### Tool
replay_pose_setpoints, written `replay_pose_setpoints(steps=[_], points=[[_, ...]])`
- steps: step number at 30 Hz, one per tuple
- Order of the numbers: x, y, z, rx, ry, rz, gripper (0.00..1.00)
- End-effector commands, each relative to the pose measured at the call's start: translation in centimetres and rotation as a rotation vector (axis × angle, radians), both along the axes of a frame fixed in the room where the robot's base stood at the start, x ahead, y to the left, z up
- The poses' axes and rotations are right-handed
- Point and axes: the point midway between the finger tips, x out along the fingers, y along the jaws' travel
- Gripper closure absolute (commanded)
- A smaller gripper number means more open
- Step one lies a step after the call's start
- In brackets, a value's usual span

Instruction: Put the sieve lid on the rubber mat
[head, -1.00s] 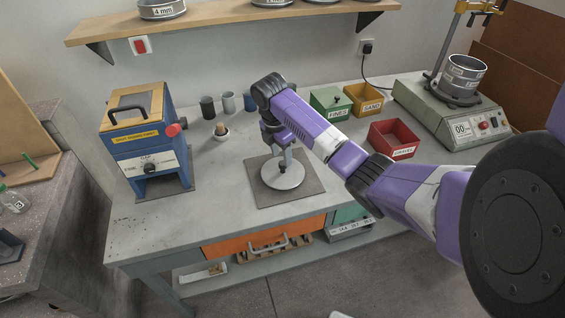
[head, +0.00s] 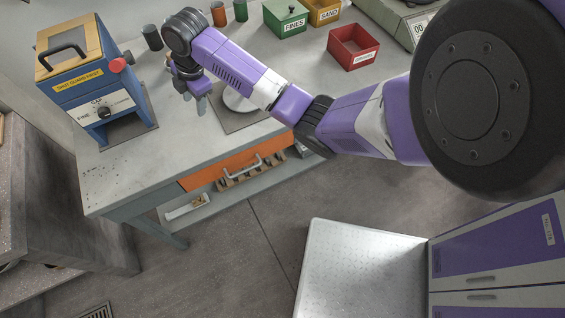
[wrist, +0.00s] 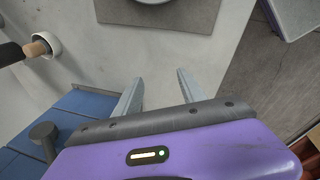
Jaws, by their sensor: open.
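The sieve lid (head: 238,103), a pale grey disc, lies on the dark grey square rubber mat (head: 232,123) on the bench in the head view, partly hidden behind my arm. In the wrist view only the near edge of the lid (wrist: 148,1) shows at the top, with the near part of the mat (wrist: 115,13) around it. My gripper (head: 197,100) is to the left of the lid and apart from it. Its two fingers are spread with nothing between them, as the wrist view also shows (wrist: 157,88).
A blue machine (head: 85,85) stands close on the left. A small white bowl with a wooden-ended pestle (wrist: 40,47) shows in the wrist view. A red box (head: 352,48) and a green box (head: 285,18) stand behind my arm. The bench's front edge is near.

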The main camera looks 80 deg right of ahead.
Motion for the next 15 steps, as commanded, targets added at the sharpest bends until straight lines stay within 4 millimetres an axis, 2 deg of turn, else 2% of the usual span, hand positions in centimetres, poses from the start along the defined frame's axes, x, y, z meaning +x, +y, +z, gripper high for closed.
replay_pose_setpoints(steps=[1, 4, 7, 11, 15], points=[[1.2, 3.8, -1.4, 0.044, -0.062, -0.016, 0.52], [3.1, 9.7, -3.0, 0.120, -0.185, -0.079, 0.52], [3.8, 15.2, -4.1, 0.202, -0.291, -0.154, 0.52], [3.1, 21.4, -5.1, 0.306, -0.404, -0.266, 0.52], [0.8, 26.6, -5.7, 0.409, -0.504, -0.396, 0.52]])
